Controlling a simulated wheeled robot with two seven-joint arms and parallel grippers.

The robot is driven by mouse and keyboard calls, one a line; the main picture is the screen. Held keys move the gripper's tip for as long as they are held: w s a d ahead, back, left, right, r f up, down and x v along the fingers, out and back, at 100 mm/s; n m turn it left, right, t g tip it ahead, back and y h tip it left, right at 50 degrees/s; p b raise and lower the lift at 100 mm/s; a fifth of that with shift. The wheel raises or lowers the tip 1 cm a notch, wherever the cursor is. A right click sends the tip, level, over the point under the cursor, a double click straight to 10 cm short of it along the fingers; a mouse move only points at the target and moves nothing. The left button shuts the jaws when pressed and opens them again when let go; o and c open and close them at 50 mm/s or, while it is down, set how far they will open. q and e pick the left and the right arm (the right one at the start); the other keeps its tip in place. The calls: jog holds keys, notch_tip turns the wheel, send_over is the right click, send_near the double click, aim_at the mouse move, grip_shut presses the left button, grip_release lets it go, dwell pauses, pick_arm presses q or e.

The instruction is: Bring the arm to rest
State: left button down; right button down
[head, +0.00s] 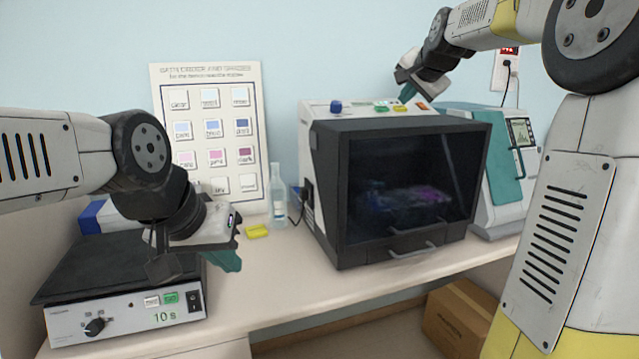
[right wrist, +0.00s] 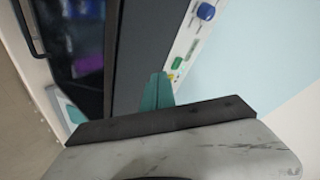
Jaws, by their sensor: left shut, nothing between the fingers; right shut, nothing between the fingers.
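My right gripper (head: 406,95) is shut and empty, its teal fingertips just above the top control panel of the dark-windowed machine (head: 400,180). In the right wrist view, the shut teal fingers (right wrist: 157,92) show beside the panel's green and yellow buttons; I cannot tell whether they touch it. That device has a dark top plate, a knob, a switch and a green "10 s" readout.
A chart (head: 208,90) of coloured squares leans on the wall. A clear bottle (head: 278,200) and a yellow block (head: 257,231) stand near it. A white and teal device (head: 500,170) is at the right. A cardboard box (head: 460,315) lies below the bench. The front bench (head: 300,290) is clear.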

jog(key=s+a+f+n+g, duration=0.2)
jog(key=s+f, duration=0.5)
jog(key=s, duration=0.5)
jog(key=s+a+f+n+g+y, duration=0.1)
jog(key=s+a+f+n+g, duration=0.1)
jog(key=s+f, duration=0.5)
jog(key=s+a+f+n+g, duration=0.2)
jog(key=s+f+n, duration=0.3)
jog(key=s, duration=1.2)
notch_tip(320, 180, down, 3)
jog(key=shift+s+a+f+n, duration=0.1)
jog(key=shift+s+a+n, duration=0.25)
jog(key=shift+a, duration=0.35)
